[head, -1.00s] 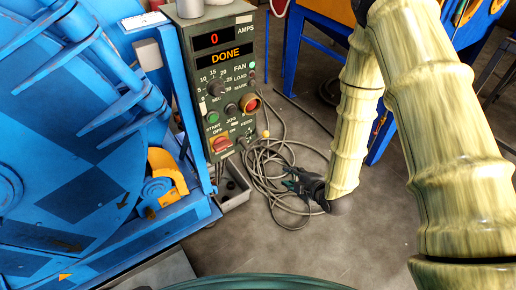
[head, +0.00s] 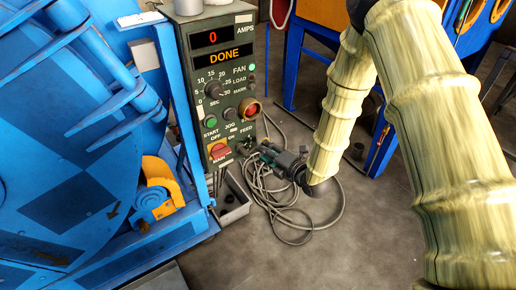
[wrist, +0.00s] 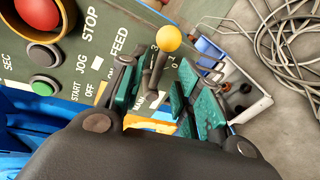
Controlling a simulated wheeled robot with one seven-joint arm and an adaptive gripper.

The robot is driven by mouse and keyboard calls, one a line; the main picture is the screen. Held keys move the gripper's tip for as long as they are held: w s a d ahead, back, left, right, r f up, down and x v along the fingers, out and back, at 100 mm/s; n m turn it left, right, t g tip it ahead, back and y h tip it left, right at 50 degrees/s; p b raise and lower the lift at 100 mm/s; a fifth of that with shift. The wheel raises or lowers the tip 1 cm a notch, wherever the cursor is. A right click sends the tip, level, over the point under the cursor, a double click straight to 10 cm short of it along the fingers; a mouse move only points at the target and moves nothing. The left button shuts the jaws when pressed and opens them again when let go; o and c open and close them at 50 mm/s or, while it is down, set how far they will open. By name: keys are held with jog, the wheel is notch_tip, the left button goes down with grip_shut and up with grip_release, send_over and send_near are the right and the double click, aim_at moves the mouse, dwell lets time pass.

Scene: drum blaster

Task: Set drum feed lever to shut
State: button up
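The drum feed lever (wrist: 168,45) is a dark stem with a yellow ball knob, standing out from the green control panel (head: 221,77) beside the FEED label. My gripper (wrist: 156,72) is open in the wrist view, with one green-padded finger on each side of the lever stem. The knob rises past the fingertips. I cannot tell whether either pad touches the stem. In the head view my gripper (head: 262,152) is at the panel's lower right corner and hides the lever. Small numbers are printed near the lever; its setting is unclear.
The panel has a red main switch (head: 218,151), a red stop button (head: 250,109) and a green start button (head: 210,121). A grey bin (head: 235,205) and coiled cables (head: 290,222) lie below. The blue drum machine (head: 75,190) fills the left. Floor is open at the front right.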

jog(key=shift+x, duration=2.6)
grip_shut()
